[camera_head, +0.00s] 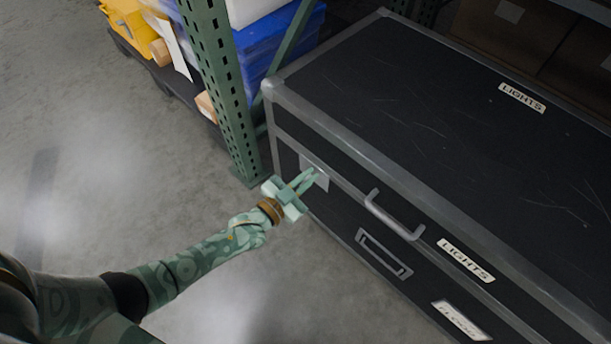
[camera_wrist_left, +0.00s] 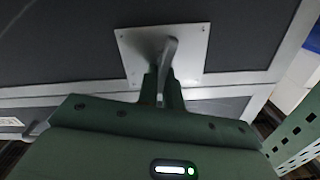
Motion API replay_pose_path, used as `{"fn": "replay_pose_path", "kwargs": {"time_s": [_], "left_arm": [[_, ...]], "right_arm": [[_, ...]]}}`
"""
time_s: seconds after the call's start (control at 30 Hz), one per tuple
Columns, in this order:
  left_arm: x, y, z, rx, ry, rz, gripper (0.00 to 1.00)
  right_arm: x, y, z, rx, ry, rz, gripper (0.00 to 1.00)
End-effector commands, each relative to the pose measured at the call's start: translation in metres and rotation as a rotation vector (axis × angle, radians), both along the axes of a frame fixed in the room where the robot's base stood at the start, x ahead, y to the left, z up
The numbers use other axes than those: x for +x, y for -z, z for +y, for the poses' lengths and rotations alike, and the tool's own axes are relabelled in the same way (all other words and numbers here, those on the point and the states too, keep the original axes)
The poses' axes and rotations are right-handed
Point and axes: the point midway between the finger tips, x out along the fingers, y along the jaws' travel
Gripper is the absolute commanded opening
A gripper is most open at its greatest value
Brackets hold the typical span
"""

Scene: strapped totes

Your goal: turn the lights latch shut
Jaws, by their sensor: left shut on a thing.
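The black case (camera_head: 440,110) with grey metal edges bears LIGHTS labels on its lid and front. Its latch is a square metal plate (camera_head: 317,172) near the left end of the front. In the left wrist view the latch plate (camera_wrist_left: 190,45) carries a grey turning handle (camera_wrist_left: 168,58) that stands out from it. My left gripper (camera_head: 309,179) is at the plate, with its fingers (camera_wrist_left: 163,88) shut on the latch handle. The fingers hide part of the handle. My right gripper is not in view.
A grey pull handle (camera_head: 393,215) sticks out to the right of the latch. A green rack upright (camera_head: 222,90) stands close to the case's left corner. A blue tote (camera_head: 265,45) and yellow bin (camera_head: 127,17) lie behind it. The floor (camera_head: 130,190) at left is clear.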

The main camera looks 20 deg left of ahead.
Motion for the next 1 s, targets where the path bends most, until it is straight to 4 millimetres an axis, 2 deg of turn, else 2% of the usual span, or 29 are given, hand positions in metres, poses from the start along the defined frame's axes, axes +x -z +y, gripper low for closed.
{"fn": "replay_pose_path", "kwargs": {"time_s": [0.47, 1.0], "left_arm": [[-0.004, 0.007, -0.006, 0.424, -0.001, -0.148, 0.0], [-0.006, 0.017, -0.011, 0.899, 0.003, -0.319, 0.0]], "right_arm": [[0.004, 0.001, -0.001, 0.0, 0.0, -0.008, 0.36], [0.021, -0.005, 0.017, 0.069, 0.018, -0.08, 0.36]]}}
